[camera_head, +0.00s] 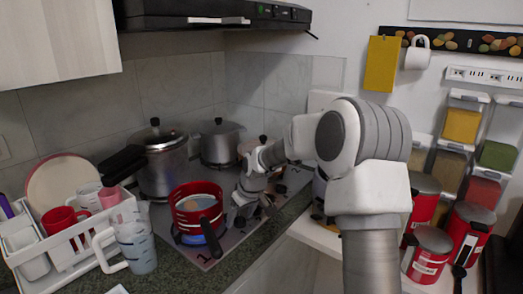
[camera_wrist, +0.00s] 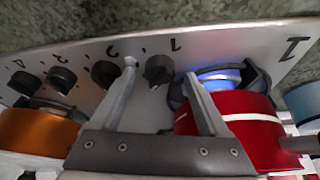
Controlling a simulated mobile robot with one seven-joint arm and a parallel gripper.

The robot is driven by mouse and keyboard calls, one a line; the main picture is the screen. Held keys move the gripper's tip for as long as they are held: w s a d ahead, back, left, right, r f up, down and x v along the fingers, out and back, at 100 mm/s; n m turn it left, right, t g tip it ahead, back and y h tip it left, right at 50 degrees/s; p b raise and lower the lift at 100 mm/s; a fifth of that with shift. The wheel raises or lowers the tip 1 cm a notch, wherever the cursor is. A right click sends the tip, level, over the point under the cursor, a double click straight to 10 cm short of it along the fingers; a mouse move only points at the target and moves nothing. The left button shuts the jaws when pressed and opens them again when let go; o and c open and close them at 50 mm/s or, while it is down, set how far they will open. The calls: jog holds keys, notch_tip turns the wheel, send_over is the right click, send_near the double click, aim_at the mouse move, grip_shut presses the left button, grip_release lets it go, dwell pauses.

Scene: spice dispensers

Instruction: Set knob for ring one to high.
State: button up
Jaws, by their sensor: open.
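The knob for ring one (camera_wrist: 158,69) is black and sits beside the printed "1" in the wrist view. My gripper (camera_wrist: 160,72) is open, with one fingertip on each side of this knob. I see a gap beside the knob and cannot tell whether either finger touches it. Its pointer setting is hard to read. Ring one (camera_wrist: 228,76), beside a large "1", has a blue flame under a red pot (camera_wrist: 245,120). The red pot (camera_head: 196,207) and flame also show in the head view. My gripper (camera_head: 246,204) is right of the pot there, with the knob mostly hidden.
Knobs two (camera_wrist: 104,74), three (camera_wrist: 62,78) and four (camera_wrist: 25,83) run leftward in a row. An orange pot (camera_wrist: 38,132) stands behind them. In the head view, a pressure cooker (camera_head: 160,165) and a white dish rack (camera_head: 75,250) stand left of my arm.

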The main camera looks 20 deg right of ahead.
jog(key=shift+d+r+n+y+p, duration=0.15)
jog(key=shift+n+y+p, duration=0.3)
jog(key=shift+n, duration=0.45)
jog(key=shift+r+n, duration=0.2)
jog(key=shift+n, duration=0.2)
jog(key=p+v, duration=0.2)
jog(key=v, duration=1.5)
jog(key=s+a+r+m+h+p, duration=0.1)
jog(key=s+a+r+h+p, duration=0.2)
jog(key=s+r+p, duration=0.3)
jog(key=s+r, duration=0.5)
jog(key=s, duration=0.1)
jog(key=shift+r+h, duration=0.25)
jog(key=shift+h, duration=0.1)
